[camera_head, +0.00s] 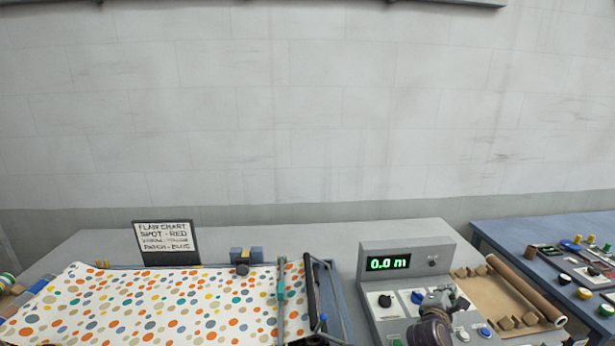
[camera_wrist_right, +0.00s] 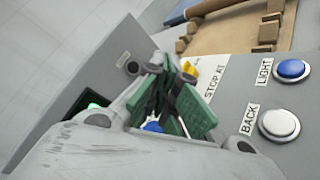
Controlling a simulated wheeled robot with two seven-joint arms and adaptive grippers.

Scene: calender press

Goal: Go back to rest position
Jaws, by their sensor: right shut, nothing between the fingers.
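My right gripper (camera_head: 438,299) is over the grey control box (camera_head: 404,247) in the head view, above its button panel. In the right wrist view the green fingertips of the right gripper (camera_wrist_right: 176,98) are shut with nothing between them. They hide part of the panel. The box's green display (camera_head: 388,263) reads 0.0 m. Beside the fingers in the wrist view are a blue LIGHT button (camera_wrist_right: 291,69), a white BACK button (camera_wrist_right: 279,123) and the label STOP AT. My left gripper is not in view.
A spotted sheet (camera_head: 150,305) lies on the table to the left, with a flaw chart sign (camera_head: 167,242) behind it. A brown roll (camera_head: 525,290) and a cardboard tray lie right of the box. A blue table (camera_head: 545,232) with several buttons stands far right.

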